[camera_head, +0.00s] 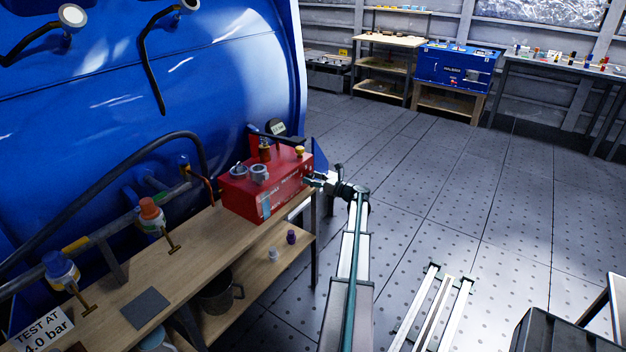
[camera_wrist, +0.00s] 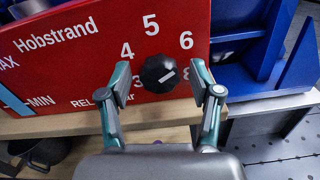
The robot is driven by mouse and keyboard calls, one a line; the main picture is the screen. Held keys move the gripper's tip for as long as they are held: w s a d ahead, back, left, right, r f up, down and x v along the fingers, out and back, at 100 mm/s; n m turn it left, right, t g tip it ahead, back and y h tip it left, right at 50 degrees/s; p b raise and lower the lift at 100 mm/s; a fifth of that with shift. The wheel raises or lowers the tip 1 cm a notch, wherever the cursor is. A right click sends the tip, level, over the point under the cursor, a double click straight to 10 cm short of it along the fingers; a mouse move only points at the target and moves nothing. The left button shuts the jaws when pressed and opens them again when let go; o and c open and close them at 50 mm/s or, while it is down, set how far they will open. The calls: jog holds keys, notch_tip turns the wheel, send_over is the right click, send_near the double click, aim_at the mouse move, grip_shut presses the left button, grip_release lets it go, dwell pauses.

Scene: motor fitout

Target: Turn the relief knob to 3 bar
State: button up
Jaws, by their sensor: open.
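The relief knob (camera_wrist: 157,72) is a black, lobed knob on the red Hobstrand pump box (camera_wrist: 60,60). Its white mark lies on the right part of its face; I cannot tell the exact reading. White numbers 4, 5 and 6 stand around its top, with a partly covered 3 at lower left and what looks like an 8 at lower right. My gripper (camera_wrist: 165,84) is open, with one finger on each side of the knob and a gap to it. In the head view, my gripper (camera_head: 318,181) is at the right end of the red box (camera_head: 262,192).
The box stands on a wooden bench (camera_head: 190,240) beside a large blue tank (camera_head: 220,80). Hoses and valves with orange (camera_head: 150,211) and blue (camera_head: 60,268) caps line the bench's left. A blue bracket (camera_wrist: 265,50) is close right of the knob.

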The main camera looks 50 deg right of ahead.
jog(key=c, duration=1.2)
jog(key=shift+o, duration=0.2)
